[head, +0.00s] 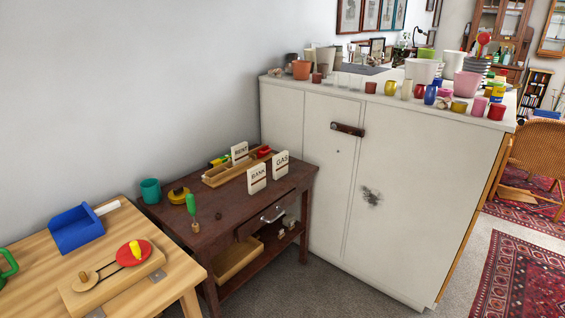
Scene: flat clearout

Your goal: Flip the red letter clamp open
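A small red piece (264,153), which looks like the letter clamp, sits at the right end of a long wooden tray (215,181) on the dark brown table (180,219). It is small and partly hidden behind the GAS card (281,164), so I cannot tell whether it is shut or open. The BANK card (256,179) stands in front of the tray, and the RENT card (240,152) stands at its back. Neither of my grippers is in view.
A teal cup (151,191), a yellow-and-dark round item (179,195) and a green-handled tool (191,205) stand left on the brown table. The light wood table (35,246) holds a blue bin (76,229) and a red disc (134,252). A white cabinet (410,180) stands right.

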